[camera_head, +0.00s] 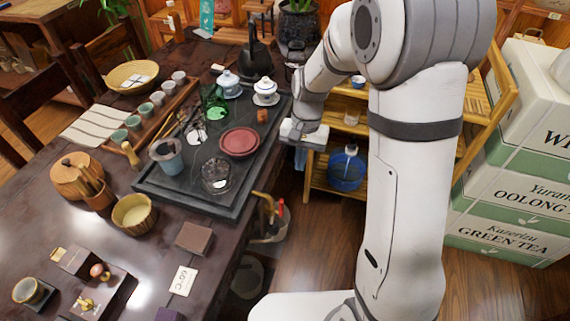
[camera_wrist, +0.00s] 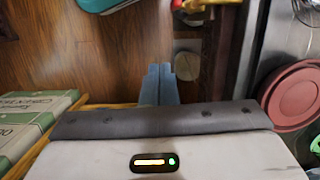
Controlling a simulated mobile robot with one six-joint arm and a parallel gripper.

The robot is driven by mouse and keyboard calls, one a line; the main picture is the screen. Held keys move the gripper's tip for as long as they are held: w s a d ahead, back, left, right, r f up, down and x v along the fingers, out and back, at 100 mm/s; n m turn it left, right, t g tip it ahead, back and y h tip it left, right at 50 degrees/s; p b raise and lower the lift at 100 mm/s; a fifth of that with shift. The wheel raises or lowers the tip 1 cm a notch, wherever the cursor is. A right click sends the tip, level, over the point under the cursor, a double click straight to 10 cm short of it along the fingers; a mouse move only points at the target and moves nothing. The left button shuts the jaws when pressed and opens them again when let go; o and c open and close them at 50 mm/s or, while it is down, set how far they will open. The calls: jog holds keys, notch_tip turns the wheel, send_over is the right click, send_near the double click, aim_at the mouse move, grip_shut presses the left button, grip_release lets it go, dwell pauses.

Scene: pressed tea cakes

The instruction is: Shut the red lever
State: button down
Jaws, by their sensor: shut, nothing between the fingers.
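A small red lever (camera_head: 280,208) shows beside a brass-coloured tap (camera_head: 265,199) at the right edge of the dark table, below the tea tray's near corner. In the wrist view, a red and yellow piece (camera_wrist: 192,5) at the top edge looks like the same fitting, mostly cut off. Whether the lever is open or shut is too small to tell. My gripper (camera_head: 300,160) points down just off the table's right side, beyond the lever and apart from it. Its fingers (camera_wrist: 158,72) are together and empty in the wrist view.
The black tea tray (camera_head: 180,204) holds a red round dish (camera_head: 239,143), glassware and lidded cups. A pail (camera_head: 270,229) hangs or stands below the tap. A wooden shelf with a blue container (camera_head: 347,172) and stacked tea boxes (camera_head: 515,205) stand at right. Floor between is open.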

aim_at(281, 208)
jog(key=w+a+r+p, duration=0.2)
jog(key=p, duration=0.1)
jog(key=shift+r+m+g+p, duration=0.15)
jog(key=shift+m+g+p, duration=0.15)
jog(key=s+a+f+p, duration=0.1)
jog(key=s+a+f, duration=0.1)
jog(key=s+f, duration=0.4)
jog(key=shift+w+x, duration=0.4)
jog(key=shift+x, duration=1.35)
jog(key=shift+s+f, duration=0.1)
